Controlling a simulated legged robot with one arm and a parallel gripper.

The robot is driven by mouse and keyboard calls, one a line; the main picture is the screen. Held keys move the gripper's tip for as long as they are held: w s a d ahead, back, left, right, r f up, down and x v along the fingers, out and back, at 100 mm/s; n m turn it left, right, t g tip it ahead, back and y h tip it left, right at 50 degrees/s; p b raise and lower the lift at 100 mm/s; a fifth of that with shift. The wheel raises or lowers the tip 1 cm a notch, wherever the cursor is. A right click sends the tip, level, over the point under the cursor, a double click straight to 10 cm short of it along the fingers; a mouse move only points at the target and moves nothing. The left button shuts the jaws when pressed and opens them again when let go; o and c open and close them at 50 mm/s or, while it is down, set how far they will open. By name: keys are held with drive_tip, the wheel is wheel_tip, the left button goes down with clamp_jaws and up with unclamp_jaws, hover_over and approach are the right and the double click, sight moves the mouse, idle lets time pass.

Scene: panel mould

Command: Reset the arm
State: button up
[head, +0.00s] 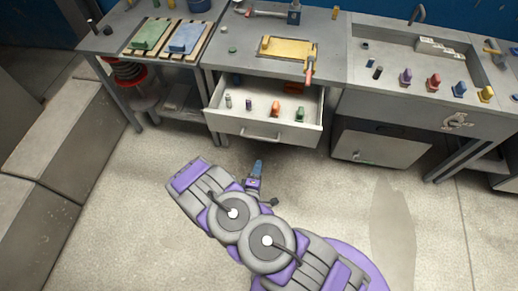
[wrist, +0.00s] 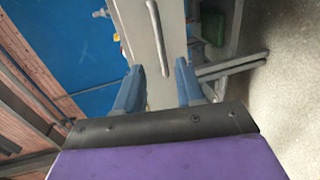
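My arm, purple and grey, reaches up from the bottom of the head view. My gripper (head: 257,168) is at its far end, above the floor in front of the open drawer. In the wrist view my gripper (wrist: 160,88) shows two blue fingers set well apart with nothing between them. Behind the fingers is a grey drawer front with a long handle (wrist: 158,38). The gripper does not appear to touch anything.
The open drawer (head: 262,132) holds several small coloured pieces. Above it is a workbench with a yellow panel (head: 288,50). At right stand a sink counter (head: 385,60) and a lower cabinet (head: 378,145). Grey blocks (head: 60,130) stand at left. The floor (head: 130,230) is clear.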

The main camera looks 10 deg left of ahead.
drive_tip(key=shift+a, duration=0.3)
drive_tip(key=w+a+r+m+g+y, duration=0.1)
drive_tip(key=w+a+r+m+g, duration=0.2)
drive_tip(key=a+r+m+g, duration=0.45)
drive_tip(key=s+d+r+m+g+y, duration=0.2)
drive_tip(key=d+r, duration=0.1)
drive_tip(key=r, duration=0.4)
drive_tip(key=s+d+r+m+g+y, duration=0.1)
drive_tip(key=d+r+m+g, duration=0.1)
drive_tip(key=r, duration=0.4)
drive_tip(key=s+d+r+m+g, duration=0.1)
drive_tip(key=s+d+r+g, duration=0.1)
drive_tip(key=s+d+r, duration=0.4)
drive_tip(key=s+d+r+m+g+h, duration=0.1)
drive_tip(key=s+d+r+m+g, duration=0.1)
drive_tip(key=s+d+r, duration=0.4)
drive_tip(key=s+d+r+m+g+h, duration=0.1)
drive_tip(key=s+d+r, duration=0.6)
drive_tip(key=s, duration=0.8)
drive_tip(key=d+m+g, duration=0.1)
drive_tip(key=d, duration=0.2)
drive_tip(key=shift+s+d, duration=0.2)
drive_tip(key=shift+s, duration=0.15)
